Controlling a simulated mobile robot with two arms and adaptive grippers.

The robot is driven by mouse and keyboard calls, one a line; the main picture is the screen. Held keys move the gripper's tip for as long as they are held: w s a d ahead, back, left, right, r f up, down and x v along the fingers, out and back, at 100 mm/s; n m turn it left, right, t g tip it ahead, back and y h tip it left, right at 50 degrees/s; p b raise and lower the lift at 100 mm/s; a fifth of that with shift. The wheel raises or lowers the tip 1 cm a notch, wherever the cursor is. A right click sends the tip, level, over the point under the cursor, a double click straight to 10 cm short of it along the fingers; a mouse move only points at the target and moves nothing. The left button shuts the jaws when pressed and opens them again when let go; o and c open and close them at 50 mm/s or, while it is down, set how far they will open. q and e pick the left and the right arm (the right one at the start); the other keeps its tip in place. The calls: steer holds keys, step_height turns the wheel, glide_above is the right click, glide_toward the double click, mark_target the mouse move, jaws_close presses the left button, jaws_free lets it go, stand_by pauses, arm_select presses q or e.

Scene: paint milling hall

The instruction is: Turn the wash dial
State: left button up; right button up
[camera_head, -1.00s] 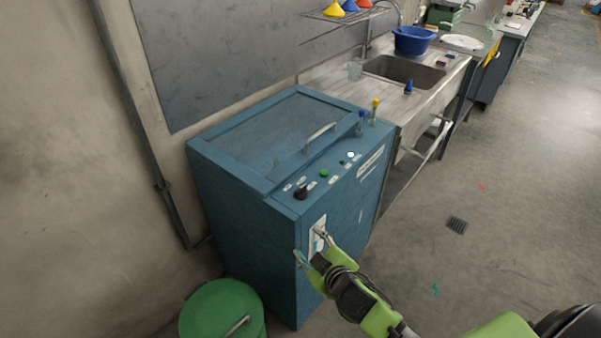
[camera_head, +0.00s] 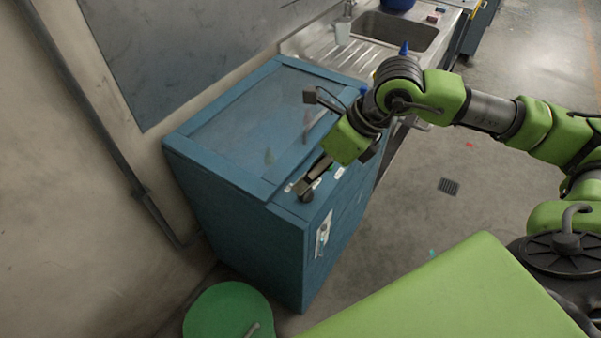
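The blue washing cabinet (camera_head: 232,182) stands against the wall, with a sloped control strip along its front top edge. The black wash dial (camera_head: 306,197) sits at the near left end of that strip. My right arm comes in from the right over the cabinet. My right gripper (camera_head: 304,185) points down and left at the dial, with its fingertips at or very close to it. The fingers partly cover the dial, so I cannot tell whether they touch or grasp it. The arm and gripper hide most of the other controls. My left gripper is not in view.
A green drum (camera_head: 228,312) stands on the floor at the front left. A steel sink (camera_head: 394,30) is behind the cabinet, with a blue basin (camera_head: 397,4) beside it. The floor to the right is open.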

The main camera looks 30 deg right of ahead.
steer(key=w+d+h, duration=0.1)
steer(key=d+h, duration=0.1)
steer(key=d, duration=0.2)
steer(key=p, duration=0.2)
glide_toward(308, 191)
steer(key=p+x, duration=0.1)
steer(key=x, duration=0.2)
steer(key=p+x, duration=0.1)
steer(key=x, duration=0.3)
steer(key=shift+w+a+f, duration=0.15)
steer(key=shift+w, duration=0.15)
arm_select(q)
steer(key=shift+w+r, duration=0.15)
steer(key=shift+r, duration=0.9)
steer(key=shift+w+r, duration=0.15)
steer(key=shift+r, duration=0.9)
arm_select(e)
steer(key=shift+w+a+f, duration=0.1)
steer(key=shift+w+f, duration=0.1)
steer(key=shift+f, duration=0.5)
steer(key=c, duration=1.1)
